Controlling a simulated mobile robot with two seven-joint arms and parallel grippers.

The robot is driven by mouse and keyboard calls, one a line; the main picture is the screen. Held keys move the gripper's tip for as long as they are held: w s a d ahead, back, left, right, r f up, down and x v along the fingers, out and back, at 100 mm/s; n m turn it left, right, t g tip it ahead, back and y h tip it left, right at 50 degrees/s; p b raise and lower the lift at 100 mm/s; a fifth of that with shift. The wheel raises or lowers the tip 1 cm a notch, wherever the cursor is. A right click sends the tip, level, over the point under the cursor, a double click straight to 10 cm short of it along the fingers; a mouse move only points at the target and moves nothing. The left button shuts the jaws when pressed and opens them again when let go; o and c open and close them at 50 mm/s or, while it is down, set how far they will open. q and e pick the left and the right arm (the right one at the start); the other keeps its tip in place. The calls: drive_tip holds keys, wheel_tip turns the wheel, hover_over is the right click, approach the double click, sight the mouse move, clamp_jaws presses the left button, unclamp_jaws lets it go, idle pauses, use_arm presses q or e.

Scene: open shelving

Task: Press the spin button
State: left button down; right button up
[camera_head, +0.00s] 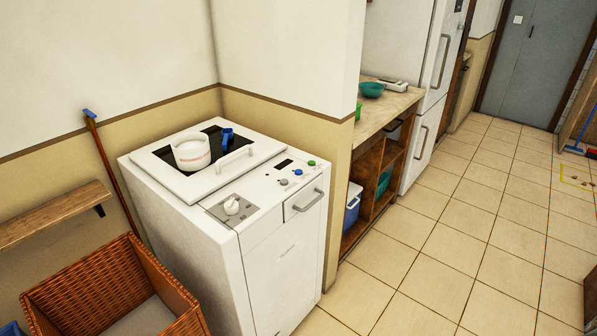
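A white top-loading washing machine (285,270) stands against the beige wall, left of the middle. Its top panel has a small dark display (283,164) and three coloured buttons: a grey button (284,182), a blue button (298,172) and a green button (311,163). I cannot read the labels, so I cannot tell which is the spin button. A white knob (232,206) sits on a grey plate at the panel's near end. A drawer handle (308,201) is on the front. Neither of my grippers is in view.
A wicker basket (120,275) and a wooden shelf (50,214) are at left. A wooden counter (385,113) and white fridge (426,140) stand beyond. The tiled floor (440,240) at right is mostly clear.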

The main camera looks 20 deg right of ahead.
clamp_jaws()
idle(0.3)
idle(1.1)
